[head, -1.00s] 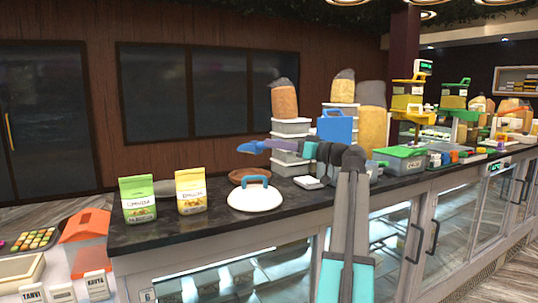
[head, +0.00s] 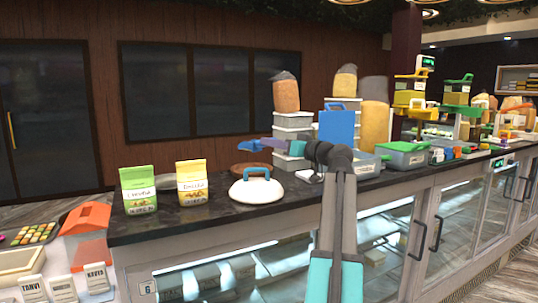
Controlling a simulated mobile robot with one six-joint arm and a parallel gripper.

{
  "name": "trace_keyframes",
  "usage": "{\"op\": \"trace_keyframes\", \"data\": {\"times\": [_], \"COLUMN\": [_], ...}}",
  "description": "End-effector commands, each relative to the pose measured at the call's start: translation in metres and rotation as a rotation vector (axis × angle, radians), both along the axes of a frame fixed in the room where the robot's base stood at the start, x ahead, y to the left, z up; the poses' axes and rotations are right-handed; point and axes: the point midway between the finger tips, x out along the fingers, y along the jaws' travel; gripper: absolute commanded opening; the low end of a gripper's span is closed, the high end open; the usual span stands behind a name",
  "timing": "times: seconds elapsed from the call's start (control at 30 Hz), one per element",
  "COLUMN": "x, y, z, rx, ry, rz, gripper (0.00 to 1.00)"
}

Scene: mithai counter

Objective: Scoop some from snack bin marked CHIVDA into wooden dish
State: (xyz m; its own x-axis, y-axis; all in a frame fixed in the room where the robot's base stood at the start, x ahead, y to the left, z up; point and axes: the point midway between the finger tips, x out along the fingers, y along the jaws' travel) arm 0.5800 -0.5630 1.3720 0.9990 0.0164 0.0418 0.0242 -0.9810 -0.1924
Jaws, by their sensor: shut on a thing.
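My gripper (head: 292,148) reaches over the counter at mid-picture, shut on a blue-purple scoop (head: 252,146) that points left. The scoop is held in the air; I cannot tell whether anything lies in it. The brown wooden dish (head: 238,170) stands on the counter below the scoop, partly hidden behind a white lid. A clear bin (head: 367,166) stands to the right behind my arm, and a green-lidded bin (head: 404,160) is beside it. Their labels are too small to read, so I cannot tell which is CHIVDA.
The white lid with a blue handle (head: 257,190) lies in front of the dish. Two snack packets, green (head: 138,190) and yellow (head: 192,184), stand at left. Stacked containers (head: 292,125) and a blue board (head: 337,127) stand behind my gripper.

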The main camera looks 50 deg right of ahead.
Motion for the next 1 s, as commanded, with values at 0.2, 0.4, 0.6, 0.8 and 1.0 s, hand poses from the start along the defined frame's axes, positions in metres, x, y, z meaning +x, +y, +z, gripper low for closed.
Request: {"op": "trace_keyframes", "data": {"times": [0.2,0.4,0.6,0.8,1.0], "x": [0.020,0.027,0.028,0.027,0.027], "y": [-0.007,-0.014,-0.017,-0.017,-0.018], "z": [-0.026,-0.028,-0.023,-0.020,-0.019], "rx": [-0.004,-0.001,0.003,0.006,0.006], "ry": [0.014,0.024,0.032,0.036,0.037], "rz": [-0.184,-0.332,-0.421,-0.453,-0.456], "gripper": [0.00,0.00,0.00,0.00,0.00]}}
